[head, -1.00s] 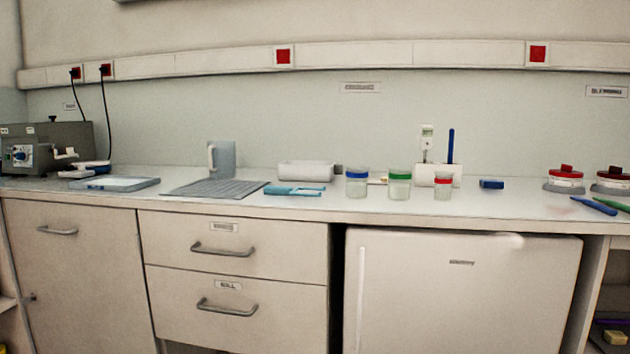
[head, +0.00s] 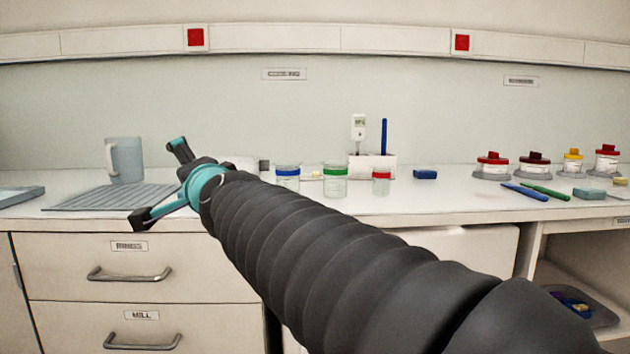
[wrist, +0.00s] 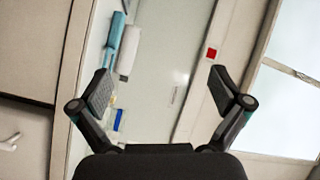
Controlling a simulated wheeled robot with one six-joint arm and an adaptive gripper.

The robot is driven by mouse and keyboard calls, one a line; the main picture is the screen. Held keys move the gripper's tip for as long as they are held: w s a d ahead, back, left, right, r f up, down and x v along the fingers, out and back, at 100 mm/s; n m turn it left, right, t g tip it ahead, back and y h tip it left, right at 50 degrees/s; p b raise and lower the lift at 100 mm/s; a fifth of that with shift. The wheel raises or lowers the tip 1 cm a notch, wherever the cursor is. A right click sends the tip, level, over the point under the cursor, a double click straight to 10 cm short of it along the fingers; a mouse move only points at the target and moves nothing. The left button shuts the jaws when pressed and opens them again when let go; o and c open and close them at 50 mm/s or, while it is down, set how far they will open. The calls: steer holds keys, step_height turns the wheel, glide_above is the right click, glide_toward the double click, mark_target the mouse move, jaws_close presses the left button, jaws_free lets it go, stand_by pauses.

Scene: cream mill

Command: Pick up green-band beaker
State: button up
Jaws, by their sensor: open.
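The green-band beaker (head: 335,180) is a clear beaker with a green band, standing upright on the counter in the head view. A blue-band beaker (head: 288,180) stands left of it and a smaller red-band beaker (head: 381,181) right of it. My gripper (head: 158,184) is open and empty, in front of the counter to the left of the beakers and apart from them. In the wrist view the two fingers (wrist: 168,95) are spread wide. That view shows the blue-band beaker (wrist: 118,119) between them; I cannot make out the green band there.
A white holder (head: 371,166) with a blue stick stands behind the red-band beaker. A blue block (head: 425,174) and several red-lidded or dark-lidded jars stand to the right. A ribbed mat (head: 105,198) and a jug (head: 124,160) are at left. Counter in front of the beakers is clear.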

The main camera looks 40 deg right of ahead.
steer(key=w+d+r+m+g+h, duration=0.1)
steer(key=w+d+r+m+h, duration=0.1)
steer(key=d+r+m+h, duration=0.75)
steer(key=w+d+r+m+g+h, duration=0.1)
steer(key=w+d+r+m+h, duration=0.4)
steer(key=m, duration=0.7)
steer(key=s+d+f+m+g+h, duration=0.2)
steer(key=s+d+f+m+g, duration=0.15)
steer(key=d+m+g, duration=0.45)
steer(key=m+g+y, duration=0.3)
steer(key=m+g, duration=0.2)
steer(key=m, duration=0.3)
glide_toward(336, 163)
steer(key=shift+s+f+b+x, duration=0.1)
steer(key=shift+s+x, duration=0.15)
steer(key=shift+x, duration=1.1)
steer(key=shift+s+f+b+x, duration=0.1)
steer(key=shift+s+x, duration=0.15)
steer(key=shift+x, duration=1.1)
steer(key=shift+s+f+b+x, duration=0.1)
steer(key=shift+s+x, duration=0.15)
steer(key=shift+x, duration=1.1)
steer(key=shift+r, duration=0.1)
steer(key=c, duration=1.2)
